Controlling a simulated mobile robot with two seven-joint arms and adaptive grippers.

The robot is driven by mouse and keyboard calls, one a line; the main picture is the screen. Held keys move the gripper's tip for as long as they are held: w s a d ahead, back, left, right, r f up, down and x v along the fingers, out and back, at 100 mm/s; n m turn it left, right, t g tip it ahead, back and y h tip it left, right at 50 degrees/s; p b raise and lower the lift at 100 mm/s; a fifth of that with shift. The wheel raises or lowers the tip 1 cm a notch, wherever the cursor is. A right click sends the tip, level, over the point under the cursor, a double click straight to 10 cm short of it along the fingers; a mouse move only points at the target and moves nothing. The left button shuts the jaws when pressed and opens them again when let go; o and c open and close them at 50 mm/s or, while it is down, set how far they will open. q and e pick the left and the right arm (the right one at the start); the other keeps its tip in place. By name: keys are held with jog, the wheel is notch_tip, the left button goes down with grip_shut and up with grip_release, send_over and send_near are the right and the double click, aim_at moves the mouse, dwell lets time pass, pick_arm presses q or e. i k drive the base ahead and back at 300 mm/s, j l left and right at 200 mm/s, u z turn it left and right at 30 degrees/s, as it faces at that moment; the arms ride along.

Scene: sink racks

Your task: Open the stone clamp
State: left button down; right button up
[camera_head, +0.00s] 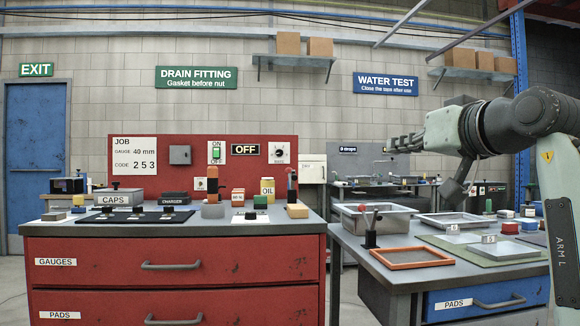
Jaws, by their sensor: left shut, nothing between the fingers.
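No label names the stone clamp, and I cannot tell which fixture it is. One upright red-topped lever (292,183) stands by a tan block (297,211) at the right of the red bench's top. Another small black fixture with red-tipped levers (371,238) stands on the grey bench at the right, in front of a metal basin. My left gripper (391,144) is shut and empty. It is raised in the air above the grey bench, pointing left, clear of both fixtures. My right gripper is out of view.
The red bench (172,262) carries caps, a charger, an oil can (267,189) and small blocks. The grey bench holds the metal basin (398,222), an orange frame (412,257) and pale plates (487,249). A gap separates the benches.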

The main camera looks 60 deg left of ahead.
aim_at(289, 172)
jog(key=i+j, duration=0.1)
jog(key=j, duration=0.4)
jog(key=i+j, duration=0.15)
jog(key=j, duration=0.3)
jog(key=i+j, duration=0.1)
jog(key=j, duration=0.4)
jog(key=i+j, duration=0.1)
jog(key=j, duration=0.4)
jog(key=i+j, duration=0.15)
jog(key=j, duration=0.35)
